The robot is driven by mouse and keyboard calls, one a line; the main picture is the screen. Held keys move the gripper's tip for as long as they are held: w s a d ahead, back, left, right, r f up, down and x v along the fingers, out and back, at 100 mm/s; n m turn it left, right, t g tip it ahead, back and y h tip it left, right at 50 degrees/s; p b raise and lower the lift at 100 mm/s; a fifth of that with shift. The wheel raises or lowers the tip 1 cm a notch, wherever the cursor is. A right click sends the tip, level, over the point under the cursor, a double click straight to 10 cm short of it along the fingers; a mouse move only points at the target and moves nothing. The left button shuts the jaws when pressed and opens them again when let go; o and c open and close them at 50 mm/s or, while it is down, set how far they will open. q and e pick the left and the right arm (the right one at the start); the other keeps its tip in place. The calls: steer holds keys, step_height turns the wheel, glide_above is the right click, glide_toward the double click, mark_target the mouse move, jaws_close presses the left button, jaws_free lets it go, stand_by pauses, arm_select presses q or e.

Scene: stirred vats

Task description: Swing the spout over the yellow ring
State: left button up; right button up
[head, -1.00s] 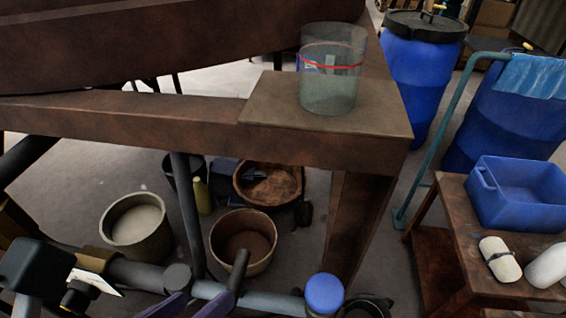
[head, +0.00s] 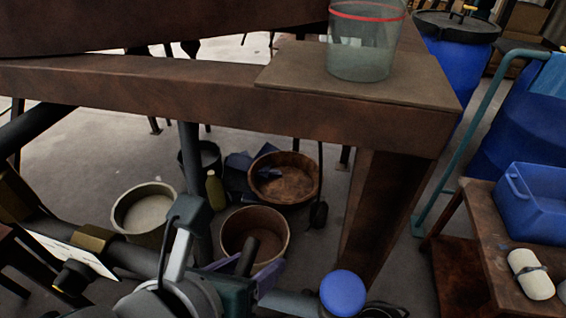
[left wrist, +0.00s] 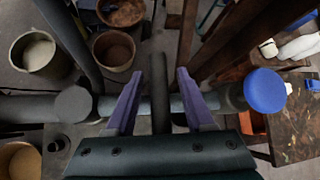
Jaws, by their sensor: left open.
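A grey horizontal pipe (head: 290,303) crosses low in the head view, with a blue round cap (head: 343,293) near its right end. A dark upright rod (head: 247,258) stands on the pipe; I cannot tell whether it is part of the spout. My left gripper (head: 244,267) is open, its purple fingers on either side of the rod. The left wrist view shows the rod (left wrist: 159,90) between the fingers, with gaps beside it. The pipe (left wrist: 185,104) and blue cap (left wrist: 265,90) show there too. I see no yellow ring clearly. My right gripper is out of view.
A clear red-banded vessel (head: 362,50) stands on the brown frame (head: 330,115) above. Several pots sit on the floor, including a brown bucket (head: 255,235) and a pale-filled one (head: 145,210). A blue bin (head: 535,200) is on the right table.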

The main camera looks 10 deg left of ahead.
arm_select(q)
steer(key=shift+c, duration=0.2)
jaws_close()
stand_by(1.1)
